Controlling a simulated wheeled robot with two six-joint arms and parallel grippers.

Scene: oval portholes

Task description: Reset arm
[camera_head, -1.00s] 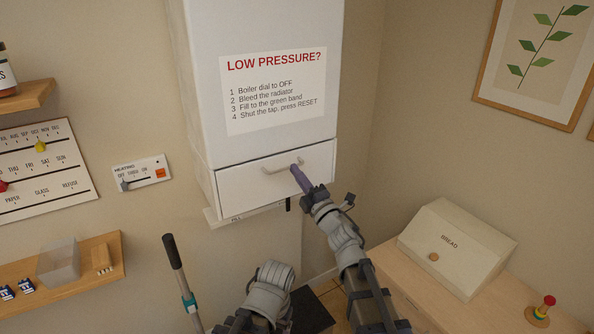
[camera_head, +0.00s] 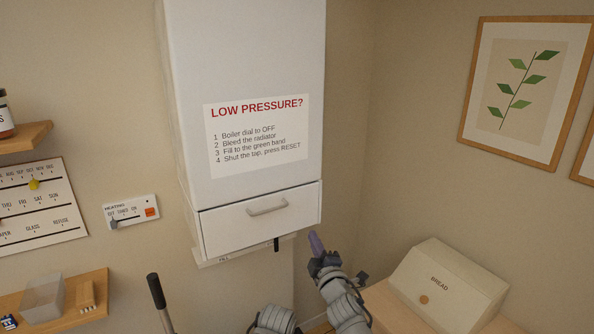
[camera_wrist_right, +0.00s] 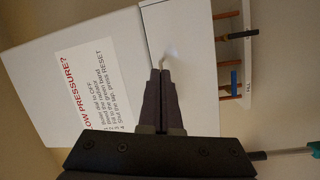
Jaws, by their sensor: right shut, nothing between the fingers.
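My right gripper (camera_head: 317,246) is in the head view, below and right of the white boiler's lower panel, apart from it. Its purple-grey fingers are together with nothing between them. In the right wrist view the shut fingers (camera_wrist_right: 160,76) point toward the boiler. The panel handle (camera_head: 268,207) is a pale bar and stands free of the gripper. The panel (camera_head: 235,222) is shut, flush under the boiler body (camera_head: 245,60). Part of my left arm shows at the bottom middle of the head view, but its gripper is not visible.
A bread box (camera_head: 448,283) stands on a wooden cabinet at the lower right. A black-handled pole (camera_head: 156,292) rises at lower left. A heating control (camera_head: 130,212) and a wooden shelf (camera_head: 92,309) are on the left wall. Valve handles (camera_wrist_right: 233,82) hang under the boiler.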

